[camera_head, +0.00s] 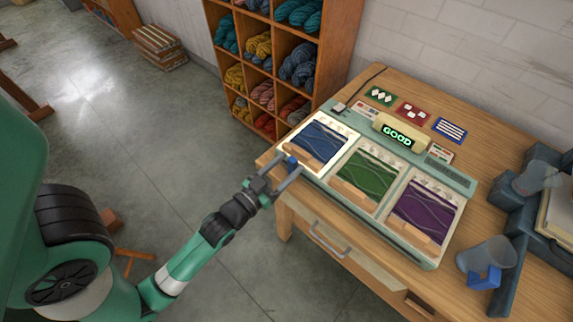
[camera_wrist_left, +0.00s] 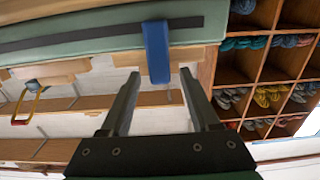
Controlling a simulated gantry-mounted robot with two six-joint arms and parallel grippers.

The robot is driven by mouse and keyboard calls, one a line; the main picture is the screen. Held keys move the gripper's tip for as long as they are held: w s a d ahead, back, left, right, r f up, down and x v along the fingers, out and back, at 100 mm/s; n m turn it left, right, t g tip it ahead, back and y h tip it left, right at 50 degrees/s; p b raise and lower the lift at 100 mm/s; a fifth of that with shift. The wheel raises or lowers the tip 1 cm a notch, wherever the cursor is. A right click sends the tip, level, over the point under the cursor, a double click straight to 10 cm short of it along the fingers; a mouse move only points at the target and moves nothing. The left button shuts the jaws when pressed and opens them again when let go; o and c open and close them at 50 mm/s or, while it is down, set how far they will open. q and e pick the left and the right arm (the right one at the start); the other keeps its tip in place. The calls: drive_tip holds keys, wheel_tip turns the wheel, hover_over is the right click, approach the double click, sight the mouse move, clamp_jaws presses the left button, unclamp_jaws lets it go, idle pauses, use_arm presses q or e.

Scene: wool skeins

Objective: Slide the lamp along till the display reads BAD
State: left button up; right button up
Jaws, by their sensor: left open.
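The display (camera_head: 397,136) at the back of the green device reads GOOD in green letters. The device (camera_head: 437,247) holds three framed skeins: blue (camera_head: 319,141), green (camera_head: 367,176) and purple (camera_head: 424,209). The blue one at the left is lit brightest; I cannot make out a separate lamp body. A blue tab (camera_head: 292,163) sticks out at the device's front left corner, and it also shows in the left wrist view (camera_wrist_left: 157,50). My left gripper (camera_head: 288,168) is open, its fingertips on either side of the tab, with gaps visible in the wrist view. My right gripper is out of view.
The device stands on a wooden table (camera_head: 508,122) with a drawer. Behind it lie cards, green (camera_head: 380,97), red (camera_head: 413,111) and blue-striped (camera_head: 450,130). A wool shelf (camera_head: 335,42) stands behind the table's left end.

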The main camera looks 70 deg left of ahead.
use_arm(q)
clamp_jaws()
idle(1.3)
